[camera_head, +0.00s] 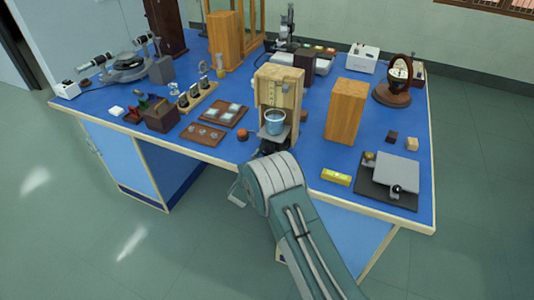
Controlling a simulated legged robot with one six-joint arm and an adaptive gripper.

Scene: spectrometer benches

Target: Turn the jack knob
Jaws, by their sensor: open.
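A low device with a grey flat top (389,168) on a dark base stands at the front right of the blue bench. A round black knob (397,189) is at its front edge, and a small brass-coloured part is at its back left. A metal beaker (275,122) sits on a small platform (269,137) in a pale wooden stand (290,79) at mid bench. I cannot tell which of the two is the jack. My arm reaches up from the bottom toward the bench front below the wooden stand. Its bulky link hides the gripper's fingers.
A yellow level (336,177) lies between my arm and the grey-topped device. A tall wooden block (346,112) stands behind it. Small cubes (412,144), a round instrument (397,72) and trays (202,136) also stand on the bench. The floor at front is clear.

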